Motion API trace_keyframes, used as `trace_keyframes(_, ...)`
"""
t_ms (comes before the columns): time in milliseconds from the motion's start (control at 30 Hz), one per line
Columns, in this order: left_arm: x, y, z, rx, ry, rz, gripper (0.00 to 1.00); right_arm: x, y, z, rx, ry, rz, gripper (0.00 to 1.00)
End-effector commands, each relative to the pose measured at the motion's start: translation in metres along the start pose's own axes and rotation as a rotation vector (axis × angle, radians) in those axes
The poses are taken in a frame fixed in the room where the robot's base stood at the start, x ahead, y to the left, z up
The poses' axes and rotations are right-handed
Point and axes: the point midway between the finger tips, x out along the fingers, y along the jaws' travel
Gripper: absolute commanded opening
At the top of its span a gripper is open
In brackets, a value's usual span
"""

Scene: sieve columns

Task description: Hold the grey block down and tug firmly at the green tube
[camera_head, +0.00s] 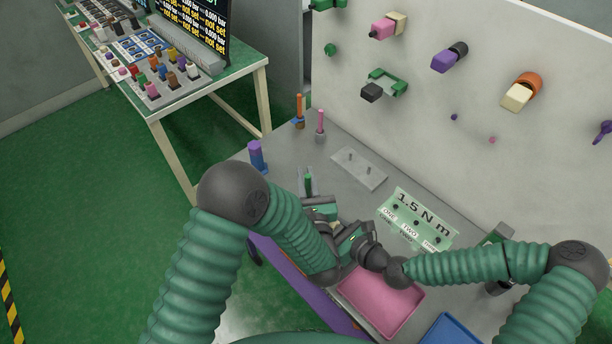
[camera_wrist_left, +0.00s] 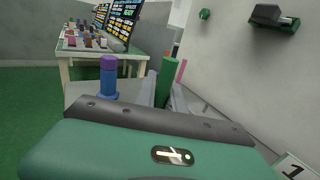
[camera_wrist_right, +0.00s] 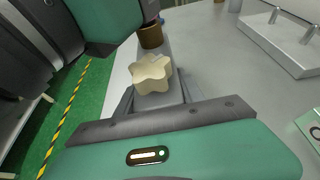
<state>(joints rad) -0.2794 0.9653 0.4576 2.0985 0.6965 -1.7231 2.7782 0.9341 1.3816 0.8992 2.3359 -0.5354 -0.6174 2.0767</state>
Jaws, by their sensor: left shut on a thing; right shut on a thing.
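The green tube (camera_head: 308,182) stands upright near the table's left edge. My left gripper (camera_wrist_left: 166,98) is shut on the green tube (camera_wrist_left: 168,72), with a finger on each side of it. In the right wrist view, the grey block (camera_wrist_right: 174,82) carries a cream star-shaped knob (camera_wrist_right: 152,75) and a brown collar (camera_wrist_right: 150,37). My right gripper (camera_wrist_right: 155,98) is shut on the grey block, just behind the knob. In the head view my arms hide the block and most of my right gripper. The tube's lower end is hard to make out.
A blue-purple cylinder (camera_wrist_left: 108,78) stands left of the tube. A grey plate with two pins (camera_head: 358,168) lies to the right. A "1.5 N m" card (camera_head: 418,215), a pink tray (camera_head: 385,305) and a blue tray (camera_head: 452,331) are nearer. A pegboard wall (camera_head: 420,115) rises behind.

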Motion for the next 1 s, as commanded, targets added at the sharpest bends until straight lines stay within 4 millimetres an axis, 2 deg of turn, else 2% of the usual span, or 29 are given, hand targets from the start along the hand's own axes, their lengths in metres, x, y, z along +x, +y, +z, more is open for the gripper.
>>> trace_keyframes(967, -0.0005, -0.0013, -0.0044, -0.001, 0.004, -0.003, 0.0, 0.0001, 0.0015, -0.0028, 0.003, 0.006, 0.005, 0.0)
trace_keyframes(1000, -0.0005, -0.0012, -0.0046, 0.0, 0.004, -0.003, 0.16, 0.0002, 0.0016, -0.0028, 0.003, 0.006, 0.005, 0.0)
